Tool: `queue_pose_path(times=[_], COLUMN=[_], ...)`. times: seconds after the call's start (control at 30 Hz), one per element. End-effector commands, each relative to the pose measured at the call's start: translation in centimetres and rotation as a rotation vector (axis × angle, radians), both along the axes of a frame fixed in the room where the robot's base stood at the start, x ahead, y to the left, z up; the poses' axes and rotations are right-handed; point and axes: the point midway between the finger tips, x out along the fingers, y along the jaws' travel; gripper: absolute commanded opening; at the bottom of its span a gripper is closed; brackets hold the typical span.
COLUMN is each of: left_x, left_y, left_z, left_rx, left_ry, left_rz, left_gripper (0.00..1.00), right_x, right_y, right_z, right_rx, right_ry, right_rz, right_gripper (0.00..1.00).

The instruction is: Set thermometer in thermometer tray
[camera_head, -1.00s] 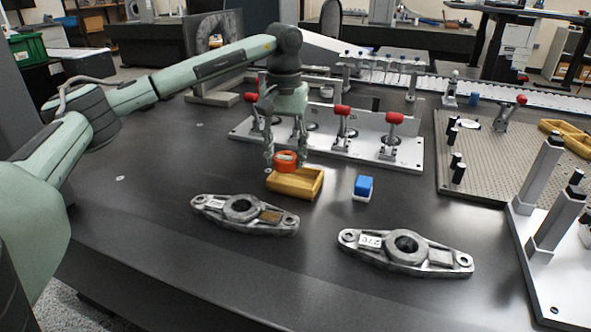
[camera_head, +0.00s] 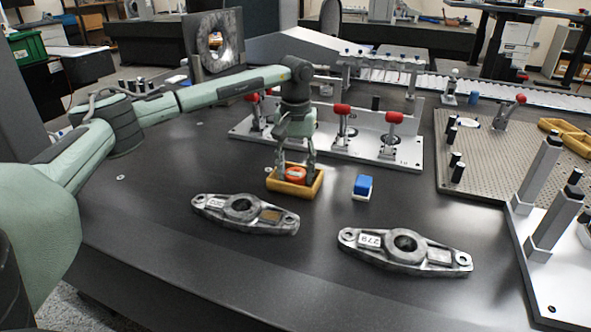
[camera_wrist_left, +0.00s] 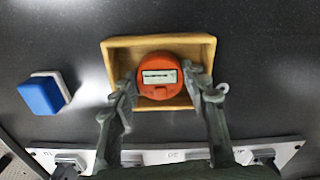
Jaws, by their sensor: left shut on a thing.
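The thermometer (camera_head: 296,174) is a round orange-red body with a light display. In the left wrist view the thermometer (camera_wrist_left: 158,79) lies between the fingers, display facing the camera. The thermometer tray (camera_head: 305,191) is a yellow-brown open box on the dark table. In the left wrist view the tray's rim (camera_wrist_left: 160,41) surrounds the thermometer. My left gripper (camera_head: 295,178) points down into the tray and is shut on the thermometer. Whether the thermometer touches the tray floor cannot be told. My right gripper is not in view.
A blue-and-white block (camera_head: 362,187) stands right of the tray. Two grey metal castings (camera_head: 245,214) (camera_head: 405,252) lie in front. A fixture plate with red-handled clamps (camera_head: 410,155) stands behind. A perforated plate (camera_head: 500,165) is at the right. The front left table is clear.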

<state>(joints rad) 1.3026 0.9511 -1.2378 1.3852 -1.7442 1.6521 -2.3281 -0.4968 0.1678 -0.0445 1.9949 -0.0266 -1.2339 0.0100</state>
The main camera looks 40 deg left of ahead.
Motion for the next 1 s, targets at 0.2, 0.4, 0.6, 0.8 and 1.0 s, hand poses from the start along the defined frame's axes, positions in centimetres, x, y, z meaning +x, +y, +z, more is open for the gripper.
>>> queue_pose_path(times=[0.2, 0.4, 0.6, 0.8, 1.0], left_x=[0.0, 0.0, 0.1, 0.1, 0.1], left_y=[0.0, 0.0, 0.0, -0.1, -0.1], left_z=[-0.1, 0.1, 2.5, 6.9, 10.6], left_rx=[0.000, 0.000, -0.001, -0.001, -0.001], left_ry=[0.000, 0.000, -0.005, -0.005, -0.003], left_rz=[0.000, 0.000, 0.000, 0.000, -0.001], left_gripper=[0.54, 0.54, 0.54, 0.54, 0.54], right_x=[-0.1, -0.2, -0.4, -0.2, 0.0], right_y=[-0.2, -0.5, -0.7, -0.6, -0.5], right_z=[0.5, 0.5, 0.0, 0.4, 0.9], right_rx=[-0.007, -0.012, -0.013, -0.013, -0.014], right_ry=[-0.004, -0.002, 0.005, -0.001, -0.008], right_rz=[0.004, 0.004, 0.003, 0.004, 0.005], right_gripper=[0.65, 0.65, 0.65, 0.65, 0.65])
